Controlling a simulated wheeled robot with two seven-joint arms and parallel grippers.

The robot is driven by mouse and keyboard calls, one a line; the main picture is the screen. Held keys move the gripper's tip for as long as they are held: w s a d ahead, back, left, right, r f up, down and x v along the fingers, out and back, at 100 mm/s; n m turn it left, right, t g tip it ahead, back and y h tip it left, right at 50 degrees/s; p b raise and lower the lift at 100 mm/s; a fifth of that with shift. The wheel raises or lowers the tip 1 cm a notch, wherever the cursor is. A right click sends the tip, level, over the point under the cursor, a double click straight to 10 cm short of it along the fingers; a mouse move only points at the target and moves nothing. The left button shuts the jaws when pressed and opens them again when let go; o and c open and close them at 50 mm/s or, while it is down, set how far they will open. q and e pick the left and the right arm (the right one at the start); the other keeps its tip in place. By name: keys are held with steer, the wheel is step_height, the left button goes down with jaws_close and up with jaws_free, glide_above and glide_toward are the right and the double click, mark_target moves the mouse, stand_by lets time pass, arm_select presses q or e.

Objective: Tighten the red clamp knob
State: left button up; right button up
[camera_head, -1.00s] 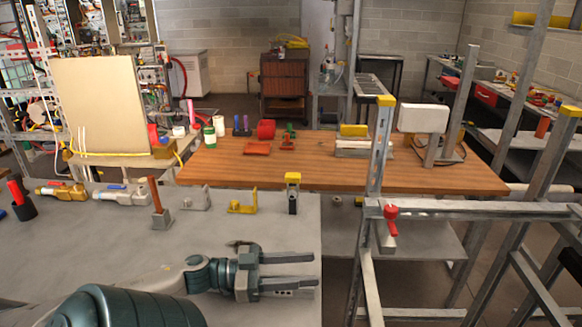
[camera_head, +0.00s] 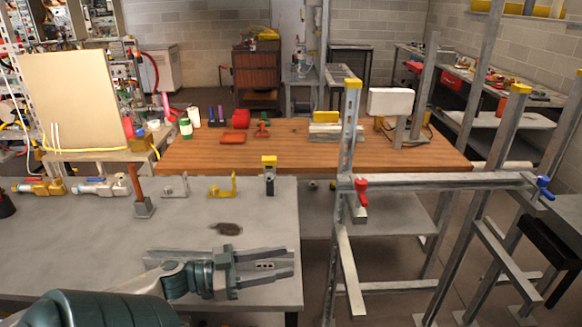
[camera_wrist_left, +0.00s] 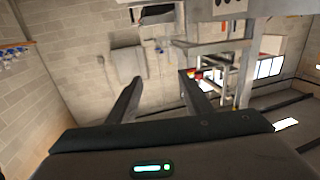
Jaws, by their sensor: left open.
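The red clamp knob (camera_head: 361,190) is on the metal frame (camera_head: 440,181), at the joint of the yellow-capped upright post and the horizontal rail. My left gripper (camera_head: 291,264) is over the front right part of the grey table, left of the knob and nearer to me. Its two fingers point right, apart, with nothing between them. In the left wrist view the open fingers (camera_wrist_left: 158,95) also show empty, with a block wall beyond them. I do not make out the red knob for certain in that view. My right gripper does not show.
A blue clamp knob (camera_head: 544,187) is at the rail's right end. The grey table (camera_head: 80,240) holds brass and silver valves and a yellow bracket (camera_head: 223,187) along its back. A wooden bench (camera_head: 300,160) stands behind. Open floor shows beneath the frame.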

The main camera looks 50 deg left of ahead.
arm_select(q)
steer(key=n+y+p, duration=0.1)
steer(key=n+y, duration=1)
steer(key=y, duration=0.5)
glide_toward(363, 179)
steer(key=s+d+f, duration=0.1)
steer(key=s+d, duration=0.1)
steer(key=s, duration=0.3)
steer(key=shift+w+a+f+t, duration=0.1)
steer(key=shift+w+f+t, duration=0.1)
steer(key=shift+t, duration=0.2)
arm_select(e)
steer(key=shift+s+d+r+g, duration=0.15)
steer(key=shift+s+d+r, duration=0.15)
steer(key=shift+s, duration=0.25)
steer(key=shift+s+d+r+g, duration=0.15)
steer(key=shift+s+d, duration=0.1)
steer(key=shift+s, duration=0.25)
arm_select(q)
steer(key=shift+w, duration=0.1)
steer(key=p+x, duration=0.5)
steer(key=x, duration=1.1)
steer(key=shift+w+a+r, duration=0.1)
steer(key=shift+a+r, duration=0.05)
steer(key=shift+a, duration=0.1)
steer(key=shift+w+a, duration=0.15)
steer(key=shift+w, duration=0.25)
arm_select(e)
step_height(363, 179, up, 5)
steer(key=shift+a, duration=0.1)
